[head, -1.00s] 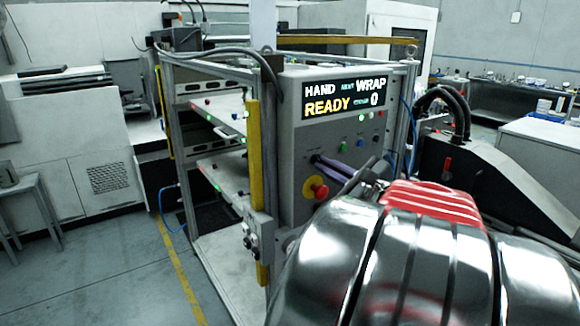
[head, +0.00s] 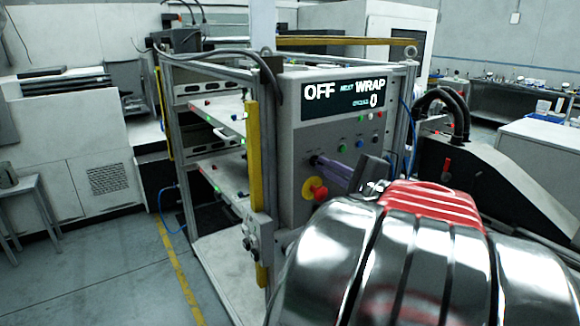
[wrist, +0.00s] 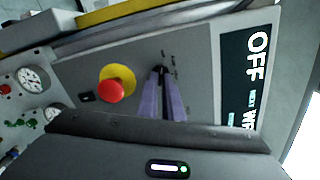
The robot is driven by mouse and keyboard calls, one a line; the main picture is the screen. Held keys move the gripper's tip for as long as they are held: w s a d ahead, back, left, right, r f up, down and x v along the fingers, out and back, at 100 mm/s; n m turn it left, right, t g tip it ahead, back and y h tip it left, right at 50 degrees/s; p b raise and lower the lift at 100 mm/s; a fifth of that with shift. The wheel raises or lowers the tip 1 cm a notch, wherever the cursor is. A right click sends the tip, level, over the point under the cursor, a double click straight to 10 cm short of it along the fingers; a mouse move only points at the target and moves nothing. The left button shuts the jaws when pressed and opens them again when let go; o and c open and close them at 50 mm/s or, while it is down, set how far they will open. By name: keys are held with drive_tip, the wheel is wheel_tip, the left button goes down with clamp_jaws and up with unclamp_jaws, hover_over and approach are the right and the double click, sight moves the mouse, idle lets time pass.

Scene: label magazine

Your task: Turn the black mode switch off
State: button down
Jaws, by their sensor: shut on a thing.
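The black mode switch (wrist: 161,68) is on the grey control panel, between the tips of my gripper's purple fingers. It is small and mostly hidden by them; its pointer direction is hard to tell. In the head view, the switch (head: 313,160) is a dark spot at the fingertips. My gripper (wrist: 160,75) is shut on the switch and also shows in the head view (head: 316,161). The display (head: 343,95) reads "OFF", "NEXT WRAP" and a cycle count of 0. The wrist view also shows "OFF" on this display (wrist: 251,85).
A red emergency stop button (wrist: 110,90) on a yellow plate sits beside the switch, close to my fingers. Green, blue and red buttons are on the panel's right. A yellow post (head: 254,155) stands along the machine's left edge. Gauges (wrist: 30,79) show in the wrist view.

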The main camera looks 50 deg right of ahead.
drive_tip(key=shift+a, duration=0.2)
drive_tip(key=c, duration=1.9)
unclamp_jaws()
drive_tip(key=shift+d, duration=0.1)
drive_tip(key=shift+v, duration=6.9)
drive_tip(key=shift+w, duration=0.1)
